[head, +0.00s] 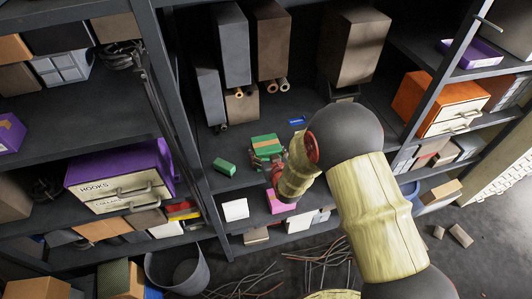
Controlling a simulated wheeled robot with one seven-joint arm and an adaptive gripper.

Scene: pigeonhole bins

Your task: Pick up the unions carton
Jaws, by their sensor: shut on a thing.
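My gripper (274,168) is at the middle shelf of the centre bay, partly hidden by my wrist. It appears shut on a green carton (266,141) with a reddish band, just beyond the fingers. The exact finger contact is too small to see. No lettering is readable on this carton, so I cannot confirm from print that it is the unions carton. I cannot tell whether it touches the shelf.
A smaller green box (225,167) lies to the left on the shelf (228,188). A blue label (297,121) lies behind. Tall grey boxes (230,45) and a brown box (272,40) stand above. A pink box (281,202) sits below. Rack uprights (184,110) flank the bay.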

